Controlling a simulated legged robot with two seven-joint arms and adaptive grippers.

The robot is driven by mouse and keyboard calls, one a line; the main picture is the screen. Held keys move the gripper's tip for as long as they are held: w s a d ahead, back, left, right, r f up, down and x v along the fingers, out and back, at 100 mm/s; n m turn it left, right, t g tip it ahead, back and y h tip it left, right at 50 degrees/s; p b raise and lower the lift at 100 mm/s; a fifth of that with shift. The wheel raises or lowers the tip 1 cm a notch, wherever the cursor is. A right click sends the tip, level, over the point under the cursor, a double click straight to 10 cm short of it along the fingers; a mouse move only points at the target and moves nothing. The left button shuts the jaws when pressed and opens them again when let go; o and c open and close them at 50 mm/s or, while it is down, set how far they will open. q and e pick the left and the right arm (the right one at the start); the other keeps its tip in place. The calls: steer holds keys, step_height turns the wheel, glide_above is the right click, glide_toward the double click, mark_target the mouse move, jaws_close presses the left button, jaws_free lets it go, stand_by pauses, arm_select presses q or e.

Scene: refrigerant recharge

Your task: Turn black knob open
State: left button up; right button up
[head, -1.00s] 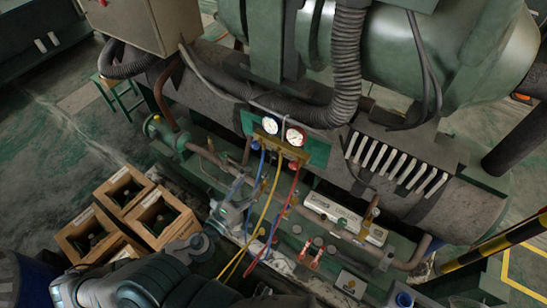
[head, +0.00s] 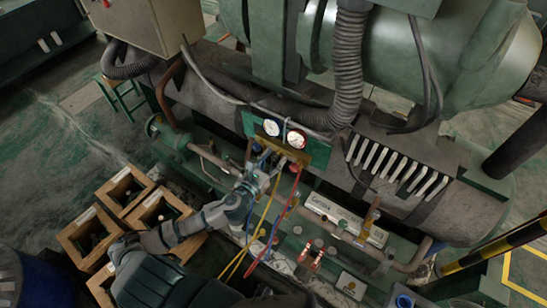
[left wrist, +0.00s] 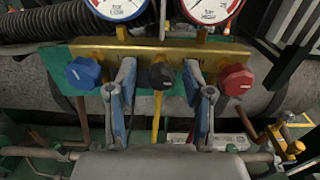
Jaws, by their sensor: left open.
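The black knob (left wrist: 161,77) sits at the middle of the brass manifold, between a blue knob (left wrist: 83,73) and a red knob (left wrist: 236,80). My left gripper (left wrist: 159,70) is open, one finger on each side of the black knob. The left finger lies between the blue and black knobs, the right one between black and red. I cannot tell whether either finger touches the black knob. In the head view, my left gripper (head: 270,164) is just below the gauges and hides the knob. My right gripper is not in view.
Two gauges, one blue-rimmed (left wrist: 119,5) and one red-rimmed (left wrist: 209,8), stand above the manifold. A yellow hose (head: 263,225) and a red hose (head: 274,220) hang below it. Wooden crates (head: 92,208) stand at the left. A corrugated black hose (head: 346,70) runs above.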

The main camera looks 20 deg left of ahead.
arm_select(q)
jaws_close()
